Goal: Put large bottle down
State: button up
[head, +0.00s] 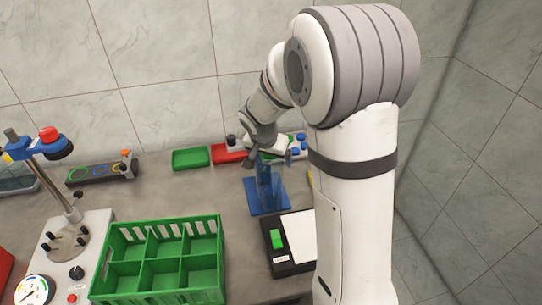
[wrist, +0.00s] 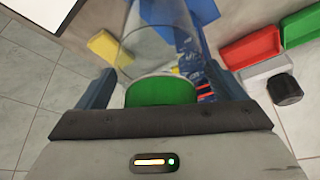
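The large bottle is a clear cylinder with a green cap. In the wrist view the bottle (wrist: 155,40) lies between my two fingers, cap end towards my palm. My gripper (wrist: 160,75) has a finger close against each side and appears shut on it. In the head view my gripper (head: 264,148) is at the back of the bench, above the blue stand (head: 267,210). The clear bottle body (head: 270,178) stands upright over that stand there. I cannot tell whether its bottom touches the stand, and my wrist partly hides its top.
A green tray (head: 190,158) and a red tray (head: 228,153) lie left of the stand. A black scale (head: 290,268) with a white sheet is in front. A green divided crate (head: 222,240) and a capping press (head: 72,213) stand left. A tiled wall is close behind.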

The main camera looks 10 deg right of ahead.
jog(key=shift+o, duration=0.6)
jog(key=shift+r, duration=0.25)
jog(key=v, duration=1.1)
jog(key=s+d+n+y, duration=0.2)
jog(key=s+n, duration=0.4)
jog(key=s, duration=1.6)
jog(key=shift+d+f+n+g+y+b, duration=0.25)
jog(key=shift+f+n+g+y+b, duration=0.05)
jog(key=shift+f+n+g+b, duration=0.1)
